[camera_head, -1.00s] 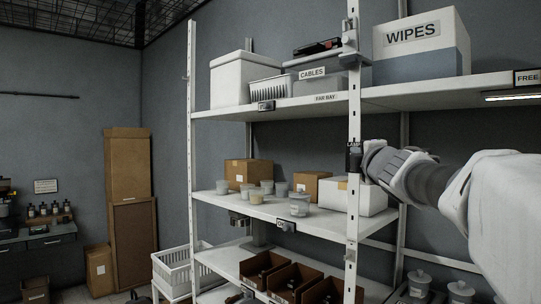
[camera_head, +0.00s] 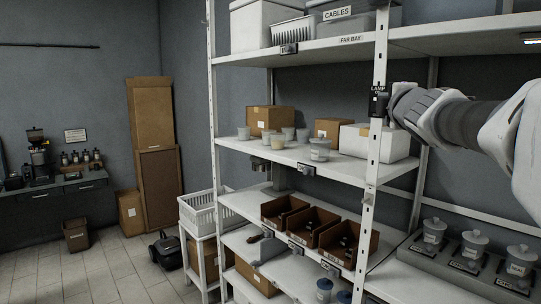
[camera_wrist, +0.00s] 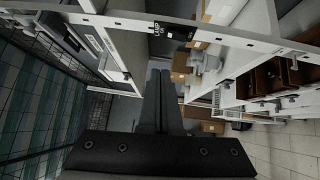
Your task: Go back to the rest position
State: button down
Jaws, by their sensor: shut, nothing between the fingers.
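My gripper (camera_wrist: 157,75) shows in the wrist view as two dark fingers lying together, shut with nothing between them. In the head view my arm reaches in from the right, and its end is beside the white shelf post (camera_head: 369,190); the fingers cannot be made out there. A black lamp switch box (camera_head: 378,103) labelled LAMP is on this post, just left of the arm's end. It also shows in the wrist view (camera_wrist: 178,32), beyond and right of the fingertips, apart from them. Several lidded grey pots (camera_head: 475,243) stand on the lower right shelf.
The middle shelf holds tubs (camera_head: 320,149), cartons (camera_head: 270,120) and a white box (camera_head: 374,143). Open brown bins (camera_head: 284,211) stand below. A white basket (camera_head: 205,214) is at the rack's left. The tiled floor (camera_head: 110,270) at left is mostly clear.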

jog(key=s+a+f+m+g+y, duration=0.1)
jog(key=s+a+f+m+g, duration=0.3)
jog(key=s+f, duration=0.6)
jog(key=s+a+f+m+g, duration=0.4)
jog(key=s+f+m, duration=0.3)
jog(key=s+f, duration=0.4)
jog(key=s+a+f+m+g+y, duration=0.1)
jog(key=s+a+f+m+g, duration=0.4)
jog(key=s+f, duration=0.6)
jog(key=shift+s+a+f+m+y, duration=0.2)
jog(key=shift+f+m+y, duration=0.15)
jog(key=shift+f, duration=0.45)
jog(key=shift+d, duration=0.3)
